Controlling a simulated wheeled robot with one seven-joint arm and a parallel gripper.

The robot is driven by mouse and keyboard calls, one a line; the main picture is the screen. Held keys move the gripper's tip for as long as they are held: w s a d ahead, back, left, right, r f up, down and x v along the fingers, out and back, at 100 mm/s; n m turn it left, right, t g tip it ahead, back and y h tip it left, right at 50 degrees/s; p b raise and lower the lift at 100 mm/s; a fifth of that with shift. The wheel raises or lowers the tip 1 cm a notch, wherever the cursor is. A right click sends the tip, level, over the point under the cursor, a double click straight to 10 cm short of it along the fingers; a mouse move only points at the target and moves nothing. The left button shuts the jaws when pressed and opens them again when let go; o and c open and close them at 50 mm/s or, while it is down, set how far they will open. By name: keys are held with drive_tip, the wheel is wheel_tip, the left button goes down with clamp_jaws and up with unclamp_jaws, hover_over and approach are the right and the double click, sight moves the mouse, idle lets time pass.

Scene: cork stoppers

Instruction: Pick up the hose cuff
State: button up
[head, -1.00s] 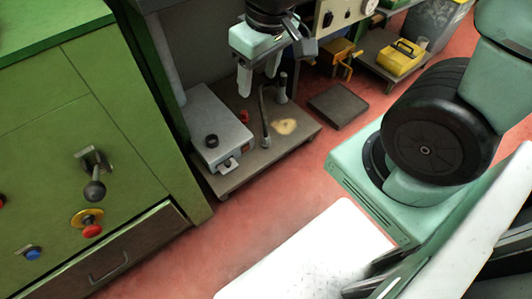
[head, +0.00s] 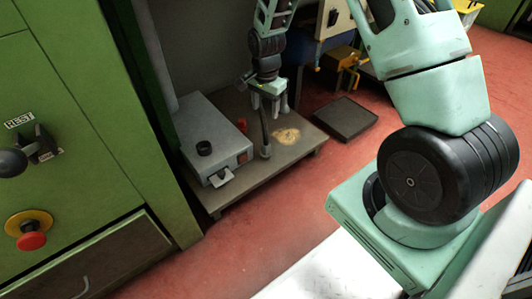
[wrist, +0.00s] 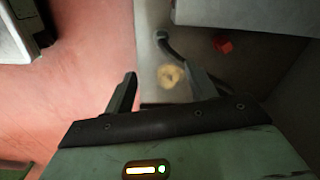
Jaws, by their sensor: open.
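A thin dark hose (head: 264,130) stands on the low grey platform (head: 232,196), with a thicker grey lower end, which looks like the hose cuff (head: 265,152). In the wrist view the hose (wrist: 171,46) curves down and passes behind my right finger, so its end is partly hidden. I cannot tell exactly where the cuff begins. My gripper (head: 270,104) points down above the platform, close to the hose's upper part.
A grey box (head: 212,135) with a black knob stands left of the hose. A small red part (wrist: 223,44) and a tan patch (head: 286,135) are nearby. The green cabinet (head: 70,120) borders the left. A dark flat slab (head: 346,119) lies on the open red floor at right.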

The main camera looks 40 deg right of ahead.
drive_tip(key=m, duration=0.2)
approach(266, 144)
drive_tip(key=f+b, duration=0.6)
drive_tip(key=shift+w, duration=0.2)
drive_tip(key=shift+f+b, duration=2.05)
drive_tip(key=shift+f, duration=1.4)
drive_tip(key=shift+r, duration=0.1)
drive_tip(key=c, duration=0.8)
